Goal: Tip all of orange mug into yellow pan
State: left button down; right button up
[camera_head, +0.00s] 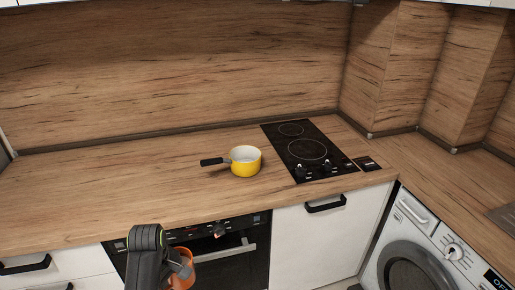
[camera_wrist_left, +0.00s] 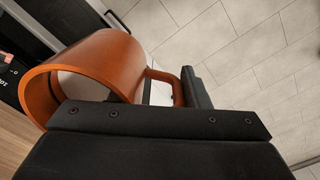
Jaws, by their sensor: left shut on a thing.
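The yellow pan (camera_head: 245,168) stands upright on the wooden counter, left of the hob. Its dark handle points left and its inside looks pale, with no contents that I can make out. My left gripper (camera_head: 172,268) is in front of the counter, low in the head view, shut on the orange mug (camera_head: 184,272). The arm hides part of the mug. In the left wrist view the mug (camera_wrist_left: 98,70) shows its rim and its handle between the jaws (camera_wrist_left: 180,88). I cannot tell what is inside it. My right gripper is not in view.
A black two-ring hob (camera_head: 308,150) lies right of the pan. The counter (camera_head: 100,190) left of the pan is clear. Below the counter edge are an oven (camera_head: 245,255), white cabinets and a washing machine (camera_head: 415,255).

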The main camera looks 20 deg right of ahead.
aim_at(244, 160)
jog(key=z, duration=0.9)
jog(key=j+z, duration=0.25)
jog(key=z, duration=0.2)
jog(key=j+z, duration=0.25)
jog(key=z, duration=0.25)
jog(key=j+z, duration=0.3)
jog(key=j, duration=0.15)
jog(key=k+j+z, duration=0.1)
jog(key=j+z, duration=0.2)
jog(key=k+j+z, duration=0.25)
jog(key=j, duration=0.25)
jog(key=i, duration=0.1)
